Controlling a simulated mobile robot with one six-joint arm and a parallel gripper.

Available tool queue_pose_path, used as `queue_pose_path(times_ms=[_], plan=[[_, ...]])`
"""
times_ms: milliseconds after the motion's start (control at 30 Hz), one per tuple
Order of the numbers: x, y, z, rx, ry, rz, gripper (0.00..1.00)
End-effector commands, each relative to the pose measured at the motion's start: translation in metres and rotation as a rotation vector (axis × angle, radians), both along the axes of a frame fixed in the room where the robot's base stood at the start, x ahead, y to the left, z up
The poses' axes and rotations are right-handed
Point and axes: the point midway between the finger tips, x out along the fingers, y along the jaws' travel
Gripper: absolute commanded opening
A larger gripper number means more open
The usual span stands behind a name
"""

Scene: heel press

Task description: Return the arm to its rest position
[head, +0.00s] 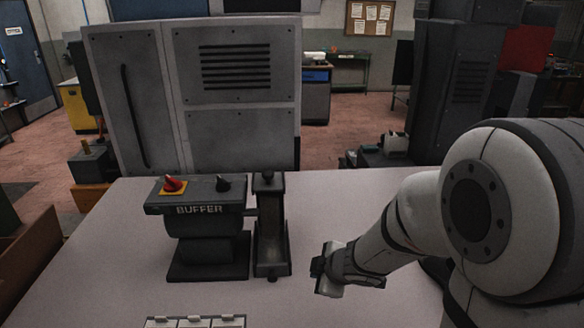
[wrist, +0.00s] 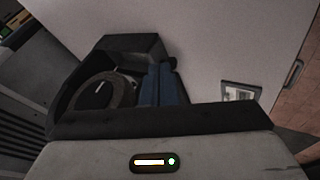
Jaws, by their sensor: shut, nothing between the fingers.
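My arm reaches in from the right of the head view, over the light table. My gripper (head: 318,268) is shut and empty. It is in the air or low over the table, to the right of the dark upright stand (head: 271,235); its exact height is hard to judge. In the wrist view, dark gripper parts and a grey housing with a lit green dot fill the lower middle. A round dark shape and blue-grey upright pieces show there, too dim to name surely.
The BUFFER unit (head: 208,210), with a red knob (head: 172,184) on a yellow plate, stands left of the stand. White labelled pieces (head: 195,321) lie at the table's (head: 110,260) front. A large grey cabinet (head: 200,90) rises behind. The table's left side is clear.

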Motion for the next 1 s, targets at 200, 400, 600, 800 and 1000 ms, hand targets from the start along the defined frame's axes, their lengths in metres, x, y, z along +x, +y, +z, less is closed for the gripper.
queue_pose_path(times_ms=[200,400,600,800,1000], plan=[[-0.013,-0.087,0.051,-0.011,-0.033,-0.597,0.00],[-0.087,-0.120,0.070,0.119,0.137,-1.051,0.00],[-0.153,-0.101,0.073,0.276,0.367,-1.261,0.00],[-0.177,-0.087,0.076,0.339,0.474,-1.306,0.00],[-0.178,-0.086,0.076,0.340,0.479,-1.307,0.00]])
